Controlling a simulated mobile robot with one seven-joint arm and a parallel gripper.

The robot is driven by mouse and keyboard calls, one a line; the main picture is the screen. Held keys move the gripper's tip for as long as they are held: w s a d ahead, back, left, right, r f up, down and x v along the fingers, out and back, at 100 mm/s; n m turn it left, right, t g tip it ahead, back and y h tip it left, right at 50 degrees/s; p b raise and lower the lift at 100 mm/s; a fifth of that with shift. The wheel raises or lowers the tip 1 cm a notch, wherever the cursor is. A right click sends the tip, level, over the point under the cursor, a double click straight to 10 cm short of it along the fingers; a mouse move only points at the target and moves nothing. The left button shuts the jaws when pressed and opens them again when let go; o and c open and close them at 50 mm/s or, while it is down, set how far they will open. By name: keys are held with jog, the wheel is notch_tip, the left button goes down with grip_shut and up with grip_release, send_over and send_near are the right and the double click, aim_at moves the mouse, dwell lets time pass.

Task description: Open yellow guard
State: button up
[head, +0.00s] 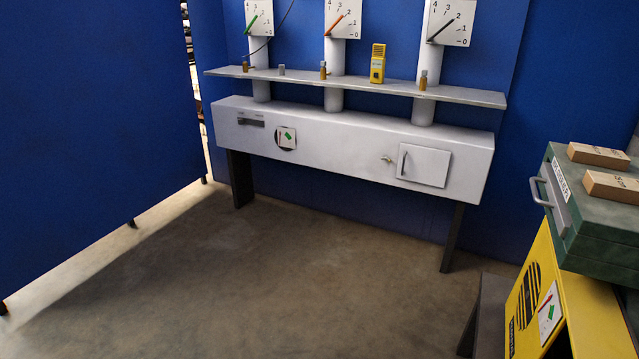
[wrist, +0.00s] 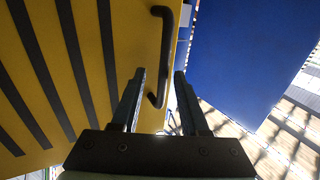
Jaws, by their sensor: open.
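In the wrist view a yellow panel with dark diagonal stripes (wrist: 100,72), which looks like the yellow guard, fills the left side. A dark bar handle (wrist: 167,55) with bent ends is on its right edge. My gripper (wrist: 160,73) is open, one finger on each side of the handle's lower part in the picture. I cannot tell whether the fingers touch the handle or how deep it lies between them. My gripper is not in the head view. I cannot identify this striped panel and handle in the head view.
A white bench (head: 340,150) with gauges above a shelf (head: 360,84) stands against a blue wall. At the right, a green case (head: 590,230) with wooden blocks sits on a yellow box (head: 535,250). A blue partition (head: 90,120) stands left. The middle floor (head: 270,270) is clear.

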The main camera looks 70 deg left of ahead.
jog(key=s+d+b, duration=0.1)
jog(key=s+d, duration=0.1)
jog(key=d, duration=1.1)
jog(key=shift+a, duration=0.1)
